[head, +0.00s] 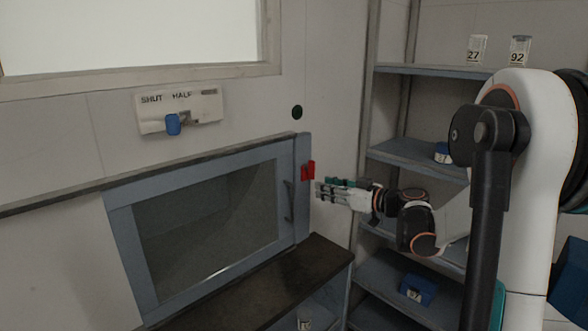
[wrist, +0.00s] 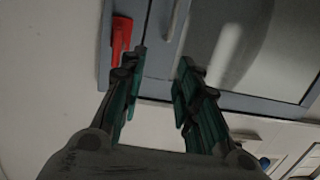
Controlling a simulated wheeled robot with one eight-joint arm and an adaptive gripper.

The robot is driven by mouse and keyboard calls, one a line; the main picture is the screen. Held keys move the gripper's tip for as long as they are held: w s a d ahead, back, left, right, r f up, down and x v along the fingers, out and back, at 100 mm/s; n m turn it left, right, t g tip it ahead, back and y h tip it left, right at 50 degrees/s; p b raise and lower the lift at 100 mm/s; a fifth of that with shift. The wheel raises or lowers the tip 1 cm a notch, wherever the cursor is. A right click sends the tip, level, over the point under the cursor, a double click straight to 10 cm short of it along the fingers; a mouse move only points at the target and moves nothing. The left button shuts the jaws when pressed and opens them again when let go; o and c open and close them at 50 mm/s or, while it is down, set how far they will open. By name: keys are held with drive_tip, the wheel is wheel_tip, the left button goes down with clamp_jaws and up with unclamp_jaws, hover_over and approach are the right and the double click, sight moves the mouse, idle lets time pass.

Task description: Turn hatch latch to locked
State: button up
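The hatch (head: 122,243) is a blue-grey framed door with a dark glass pane and a bar handle (head: 289,201) near its right edge; it looks shut. The red hatch latch (head: 308,170) sits on the frame's right side. In the wrist view, the latch (wrist: 121,37) is at upper left, beside the seam between door and frame. My gripper (head: 318,190) is just right of and slightly below the latch in the head view. In the wrist view, my gripper (wrist: 161,60) is open and empty, with the latch outside the left finger. Contact cannot be told.
A dark ledge (head: 325,258) lies below the hatch. Metal shelves (head: 400,150) with blue bins stand to the right, behind my arm. A panel marked SHUT and HALF (head: 205,105) with a blue knob (head: 173,124) is above the hatch.

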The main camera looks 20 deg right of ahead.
drive_tip(key=t, duration=0.2)
approach(312, 179)
wheel_tip(312, 179, up, 4)
drive_tip(key=s+d, duration=0.2)
drive_tip(key=s, duration=0.1)
drive_tip(key=shift+m+h, duration=0.3)
drive_tip(key=shift+m, duration=0.1)
drive_tip(key=b+x, duration=0.1)
drive_tip(key=x, duration=0.3)
drive_tip(key=b+x, duration=0.1)
drive_tip(key=x, duration=0.4)
drive_tip(key=b+x, duration=0.1)
drive_tip(key=x, duration=0.4)
drive_tip(key=shift+a+f, duration=0.2)
drive_tip(key=shift+a, duration=0.1)
drive_tip(key=shift+s, duration=0.1)
clamp_jaws()
